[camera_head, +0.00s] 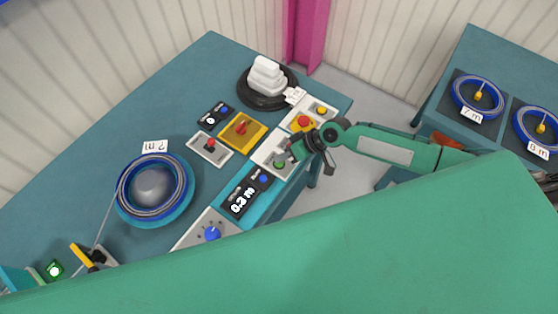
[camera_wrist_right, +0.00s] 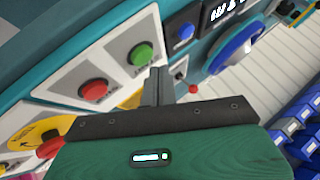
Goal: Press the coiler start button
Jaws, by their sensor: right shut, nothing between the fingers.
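The green button (camera_head: 280,163) sits on a pale control panel near the table's right edge. In the right wrist view the green button (camera_wrist_right: 141,54) shows whole, beside a red button (camera_wrist_right: 94,89) on the same panel. My right gripper (camera_head: 290,153) is over this panel, close to the green button and partly covering the panel. In the right wrist view its shut, empty fingers (camera_wrist_right: 157,86) are just below the green button in the picture; I see no clear contact. My left gripper is not in view.
A display reading 0.3 m (camera_head: 243,197) and a blue knob (camera_head: 213,233) lie nearer along the edge. A red mushroom button (camera_head: 304,121) on yellow is beyond the gripper. A second table (camera_head: 496,52) holds more reels.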

